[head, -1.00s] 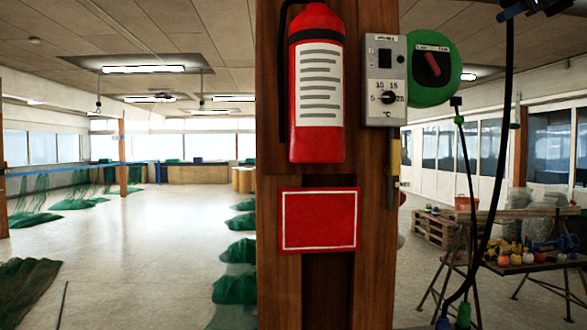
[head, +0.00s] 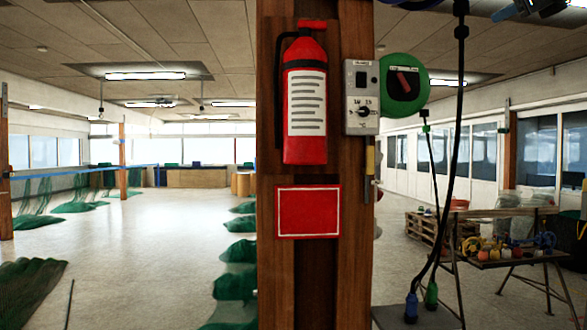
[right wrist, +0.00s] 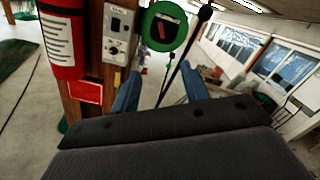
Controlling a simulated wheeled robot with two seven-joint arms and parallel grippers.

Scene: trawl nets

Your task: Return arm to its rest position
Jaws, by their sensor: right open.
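My right gripper (head: 532,8) shows only in part at the top right edge of the head view, high above the work table. In the right wrist view its two blue fingers (right wrist: 160,88) stand apart with nothing between them. Beyond them hang dark cables, with the wooden post to the left. The gripper touches nothing that I can see. My left gripper is in neither view.
A wooden post (head: 345,270) stands close ahead, bearing a red fire extinguisher (head: 306,100), a grey control box (head: 361,97) and a green round reel (head: 404,82). Cables (head: 457,150) hang at right before a trestle table (head: 510,262). Open floor (head: 150,250) lies left.

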